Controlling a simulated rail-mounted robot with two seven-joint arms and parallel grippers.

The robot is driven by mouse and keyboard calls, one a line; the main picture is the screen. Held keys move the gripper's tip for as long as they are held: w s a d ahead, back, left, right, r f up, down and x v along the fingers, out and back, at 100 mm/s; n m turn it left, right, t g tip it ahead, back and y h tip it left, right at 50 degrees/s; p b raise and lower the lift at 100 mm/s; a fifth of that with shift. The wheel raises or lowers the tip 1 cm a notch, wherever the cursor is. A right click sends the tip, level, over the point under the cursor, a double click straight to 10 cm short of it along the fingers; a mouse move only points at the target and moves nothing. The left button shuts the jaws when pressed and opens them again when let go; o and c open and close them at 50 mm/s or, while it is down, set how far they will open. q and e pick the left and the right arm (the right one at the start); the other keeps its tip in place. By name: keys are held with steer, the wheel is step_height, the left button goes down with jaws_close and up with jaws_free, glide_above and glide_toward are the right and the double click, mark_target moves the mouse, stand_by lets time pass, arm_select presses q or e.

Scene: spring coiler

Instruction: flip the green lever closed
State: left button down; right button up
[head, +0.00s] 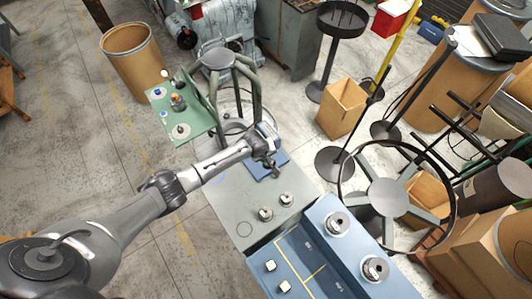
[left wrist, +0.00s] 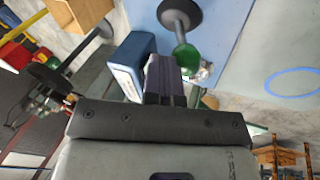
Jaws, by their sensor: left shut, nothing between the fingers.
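The lever shows in the left wrist view as a green rounded end (left wrist: 187,56) on a grey shaft (left wrist: 179,30). The shaft runs from a dark round base on a light blue plate (left wrist: 225,30). My left gripper (left wrist: 165,63) is shut and empty, its fingertips just beside the green end; I cannot tell whether they touch it. In the head view my left gripper (head: 272,168) is over the small blue plate (head: 262,172) at the far end of the grey table (head: 232,200). The lever cannot be made out there. My right gripper is not in view.
A blue block (left wrist: 130,65) stands left of the fingers in the left wrist view. Two metal knobs (head: 265,213) (head: 286,198) stand on the table, with a blue box (head: 350,255) nearer. A green board (head: 180,115) with small parts is at the left.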

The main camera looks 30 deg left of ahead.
arm_select(q)
step_height(320, 180, up, 12)
steer(key=d+p, duration=0.1)
steer(key=shift+s+d+f, duration=0.15)
steer(key=shift+s+d, duration=0.05)
stand_by(0.7)
stand_by(0.6)
